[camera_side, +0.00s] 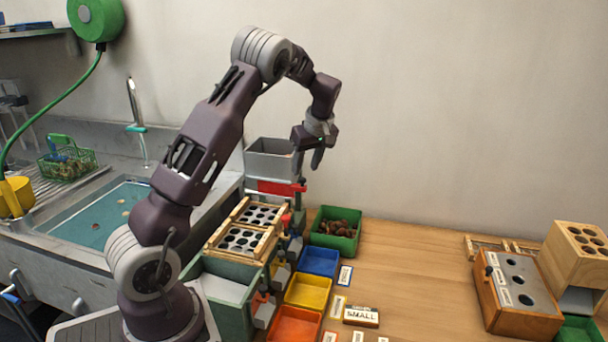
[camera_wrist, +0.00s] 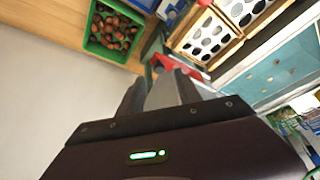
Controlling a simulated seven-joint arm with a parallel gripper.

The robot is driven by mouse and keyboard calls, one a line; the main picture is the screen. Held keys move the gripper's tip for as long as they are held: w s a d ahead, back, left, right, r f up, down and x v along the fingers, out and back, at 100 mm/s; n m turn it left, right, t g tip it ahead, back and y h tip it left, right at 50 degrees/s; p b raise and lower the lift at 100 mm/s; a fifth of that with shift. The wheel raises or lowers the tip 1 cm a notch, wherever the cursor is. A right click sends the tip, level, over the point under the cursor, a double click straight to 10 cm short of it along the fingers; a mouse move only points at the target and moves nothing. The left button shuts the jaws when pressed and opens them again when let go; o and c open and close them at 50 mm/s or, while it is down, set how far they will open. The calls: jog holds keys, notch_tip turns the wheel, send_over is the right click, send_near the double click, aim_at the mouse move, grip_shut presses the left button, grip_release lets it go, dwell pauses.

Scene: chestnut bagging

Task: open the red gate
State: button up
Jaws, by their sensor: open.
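The red gate (camera_side: 281,187) is a flat red bar below the grey hopper (camera_side: 270,158), which stands behind the wooden sorting trays. In the wrist view the red gate (camera_wrist: 180,66) shows just beyond the fingertips, partly hidden by them. My gripper (camera_side: 309,158) is open and empty, pointing down, above and slightly right of the gate. In the wrist view my gripper (camera_wrist: 160,88) has its fingers apart, with a light grey surface, likely the hopper, between them. I cannot see any contact with the gate.
Wooden trays with round holes (camera_side: 240,240) stand in front of the gate. A green crate of chestnuts (camera_side: 318,237) is to the right, with blue (camera_side: 319,262), yellow (camera_side: 307,292) and orange (camera_side: 295,325) bins nearer. A sink (camera_side: 90,215) is at left.

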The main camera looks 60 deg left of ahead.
aim_at(303, 178)
jog(key=x, duration=0.4)
jog(key=shift+d, duration=0.1)
grip_shut()
jog(key=shift+w+d, duration=0.1)
dwell(1.2)
